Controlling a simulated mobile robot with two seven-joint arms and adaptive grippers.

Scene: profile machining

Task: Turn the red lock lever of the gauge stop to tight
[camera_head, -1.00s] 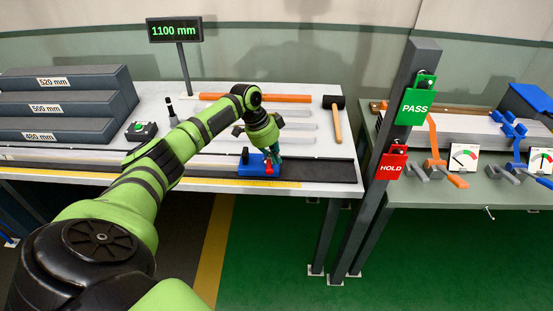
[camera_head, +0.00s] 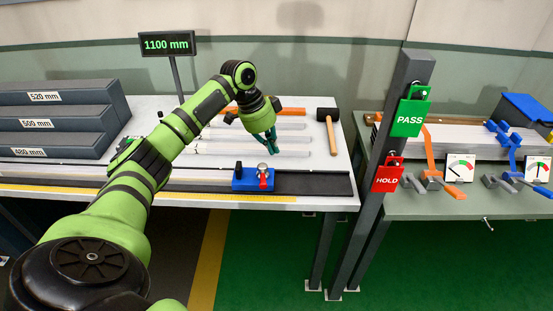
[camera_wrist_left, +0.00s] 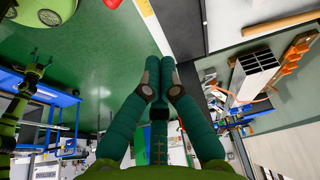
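The gauge stop (camera_head: 240,184) is a small blue block at the front of the dark rail, with a black knob on its left side. Its red lock lever (camera_head: 264,180) points toward the front of the table, below a pale round part. My left gripper (camera_head: 275,152) hangs behind and above the stop, with clear space between its teal fingers and the lever. The left wrist view shows the fingers (camera_wrist_left: 160,65) empty, their ends close together; how far they are open is unclear. The stop is not recognisable there. My right gripper is not in view.
Grey step blocks (camera_head: 62,122) stand at the left and a sign reading 1100 mm (camera_head: 167,44) at the back. A mallet (camera_head: 329,128) and pale bars lie behind the stop. A dark post (camera_head: 387,170) with PASS and HOLD tags stands at the right.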

